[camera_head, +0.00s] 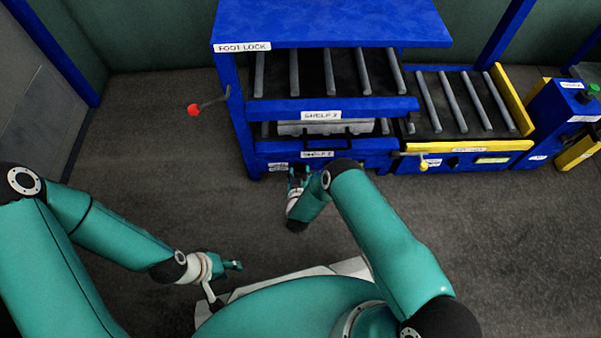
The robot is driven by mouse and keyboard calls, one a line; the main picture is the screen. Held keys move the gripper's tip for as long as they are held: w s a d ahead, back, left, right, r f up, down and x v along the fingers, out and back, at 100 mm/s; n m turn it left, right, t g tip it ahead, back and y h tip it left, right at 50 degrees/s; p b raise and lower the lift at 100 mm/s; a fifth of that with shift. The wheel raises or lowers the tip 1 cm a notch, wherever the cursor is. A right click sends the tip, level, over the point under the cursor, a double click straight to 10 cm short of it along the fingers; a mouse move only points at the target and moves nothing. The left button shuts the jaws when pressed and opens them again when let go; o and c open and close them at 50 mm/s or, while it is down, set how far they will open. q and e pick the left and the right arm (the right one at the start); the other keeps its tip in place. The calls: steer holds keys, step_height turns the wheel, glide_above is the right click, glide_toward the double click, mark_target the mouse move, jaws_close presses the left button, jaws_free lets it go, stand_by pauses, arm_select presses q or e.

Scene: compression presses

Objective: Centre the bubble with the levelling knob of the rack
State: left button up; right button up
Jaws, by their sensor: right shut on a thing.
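The blue rack (320,107) stands at the back centre with roller shelves. My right gripper (297,176) is at the lower front edge of the rack, left of the lower shelf label. It is shut on what seems to be the levelling knob, which the gripper hides. Small labels sit beside it, too small to read. I cannot make out a bubble on the rack. My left gripper (234,265) is low over the floor, away from the rack, and whether its fingers are open is unclear.
A red-knobbed foot lock lever (195,109) sticks out left of the rack. A roller table (452,104) with yellow edges, a yellow-tipped handle (424,164) and a yellow-green window (492,160) adjoins on the right. Floor (150,140) is clear at left.

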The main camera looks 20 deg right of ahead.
steer(key=shift+s+f, duration=0.25)
steer(key=shift+f, duration=0.05)
steer(key=o, duration=0.9)
steer(key=shift+o, duration=1.2)
steer(key=shift+w+r, duration=0.1)
steer(key=shift+w, duration=0.05)
steer(key=shift+r, duration=0.1)
steer(key=v, duration=0.7)
steer(key=shift+s, duration=0.2)
steer(key=shift+r, duration=0.1)
